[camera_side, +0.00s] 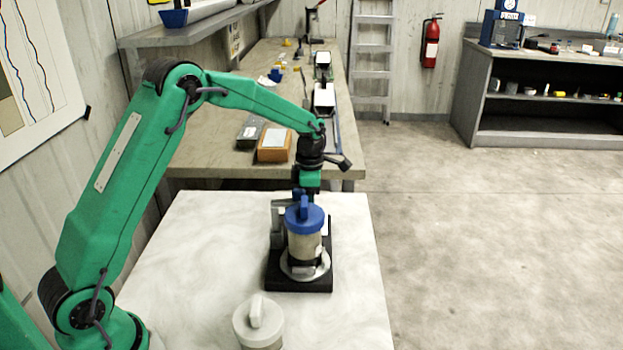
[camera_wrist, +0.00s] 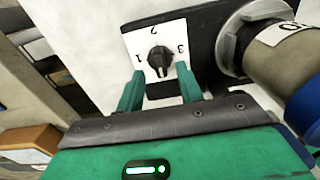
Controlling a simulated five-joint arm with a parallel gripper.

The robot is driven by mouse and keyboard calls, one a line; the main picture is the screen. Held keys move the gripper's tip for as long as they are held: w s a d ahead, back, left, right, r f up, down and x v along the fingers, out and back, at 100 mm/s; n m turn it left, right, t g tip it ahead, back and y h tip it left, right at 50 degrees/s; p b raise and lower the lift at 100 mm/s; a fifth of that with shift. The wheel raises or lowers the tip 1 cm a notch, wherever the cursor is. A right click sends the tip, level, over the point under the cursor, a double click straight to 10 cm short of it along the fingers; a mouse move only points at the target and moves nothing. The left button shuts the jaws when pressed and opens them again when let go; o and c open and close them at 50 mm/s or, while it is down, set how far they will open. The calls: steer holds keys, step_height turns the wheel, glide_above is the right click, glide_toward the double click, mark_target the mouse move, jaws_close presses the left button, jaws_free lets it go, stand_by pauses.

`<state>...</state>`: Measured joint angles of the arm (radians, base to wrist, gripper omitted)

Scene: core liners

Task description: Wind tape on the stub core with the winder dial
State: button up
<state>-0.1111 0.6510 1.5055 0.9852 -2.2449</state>
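The winder (camera_side: 300,284) is a black base with a grey post, standing on the white table. A beige core with a blue cap (camera_side: 304,219) stands upright on its metal ring; the core also shows at right in the wrist view (camera_wrist: 284,62). The winder dial (camera_wrist: 160,61) is a black knob on a white plate marked 1, 2 and 3. In the side view the dial is hidden behind the core.
A second cylinder with a pale lid (camera_side: 259,324) stands at the front of the white table (camera_side: 190,250). The table's left part is clear. Behind it is a bench (camera_side: 205,165) with an orange-brown box (camera_side: 274,145) and a grey box (camera_side: 250,131).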

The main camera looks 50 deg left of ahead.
steer(key=shift+f, duration=1.35)
jaws_close()
steer(key=shift+m, duration=0.5)
steer(key=m, duration=1.2)
steer(key=shift+r+m, duration=0.1)
steer(key=shift+m, duration=0.3)
